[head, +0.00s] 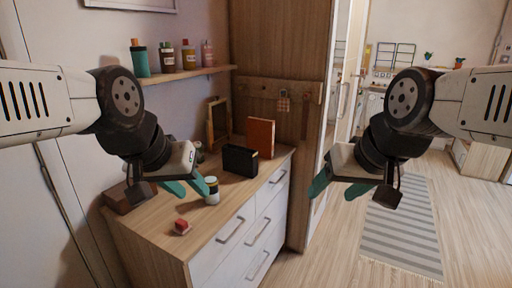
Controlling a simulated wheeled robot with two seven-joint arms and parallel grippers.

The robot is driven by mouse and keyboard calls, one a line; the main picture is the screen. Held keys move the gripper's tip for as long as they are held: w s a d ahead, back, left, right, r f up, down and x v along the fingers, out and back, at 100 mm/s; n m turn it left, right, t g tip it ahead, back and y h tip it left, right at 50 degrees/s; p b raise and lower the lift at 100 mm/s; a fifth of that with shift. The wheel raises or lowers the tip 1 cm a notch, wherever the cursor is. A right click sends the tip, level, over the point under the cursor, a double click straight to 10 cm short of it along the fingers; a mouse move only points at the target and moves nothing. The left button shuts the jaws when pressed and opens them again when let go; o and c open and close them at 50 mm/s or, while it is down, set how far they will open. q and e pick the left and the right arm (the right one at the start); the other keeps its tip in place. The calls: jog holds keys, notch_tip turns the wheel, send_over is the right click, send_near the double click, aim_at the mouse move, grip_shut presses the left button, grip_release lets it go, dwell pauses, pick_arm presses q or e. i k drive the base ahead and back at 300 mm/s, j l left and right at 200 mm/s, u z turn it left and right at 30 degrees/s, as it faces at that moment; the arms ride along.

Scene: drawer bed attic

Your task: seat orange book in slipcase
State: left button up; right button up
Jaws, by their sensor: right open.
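The orange book (261,136) stands upright at the back right of the dresser top, just behind a black box-like slipcase (240,160). The book looks apart from the slipcase, though its lower part is partly hidden by it. My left gripper (192,189), with teal fingers, hangs above the left front part of the dresser, left of and nearer than the slipcase. Its fingers are spread and nothing shows between them. My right gripper (318,186) is to the right of the dresser, over the floor side, open and empty, away from the book.
The dresser (160,232) also holds a white-and-dark jar (212,190), a small red block (181,226), a brown box (123,199) and a dark frame (219,121). A wall shelf (187,75) carries several bottles. A tall wooden cabinet (281,50) stands behind.

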aim_at(240, 161)
jog(key=i+l+z, duration=0.1)
jog(key=i+l, duration=0.15)
jog(key=i, duration=0.35)
jog(key=i+l+z, duration=0.1)
jog(key=i, duration=0.5)
jog(key=i+l+z, duration=0.1)
jog(key=i+l, duration=0.15)
jog(key=i, duration=0.35)
